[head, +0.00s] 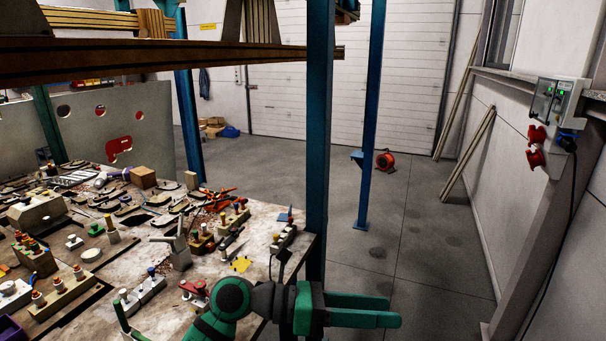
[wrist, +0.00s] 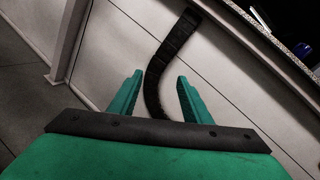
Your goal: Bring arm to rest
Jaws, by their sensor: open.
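My arm reaches in from the bottom of the head view. My green gripper (head: 395,310) points to the right, out past the near right corner of the workbench (head: 205,268). Its two fingers are apart with nothing between them in the head view. In the wrist view, my gripper (wrist: 157,92) also shows open. A dark ribbed hose or strip shows behind the fingers in the wrist view; I cannot tell how far away it is, and it does not look held.
The workbench is crowded with tools, blocks and switches. A blue post (head: 319,130) stands at its right edge, close to my arm. A red cable reel (head: 385,161) lies on the floor behind. A socket box (head: 556,102) hangs on the right wall.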

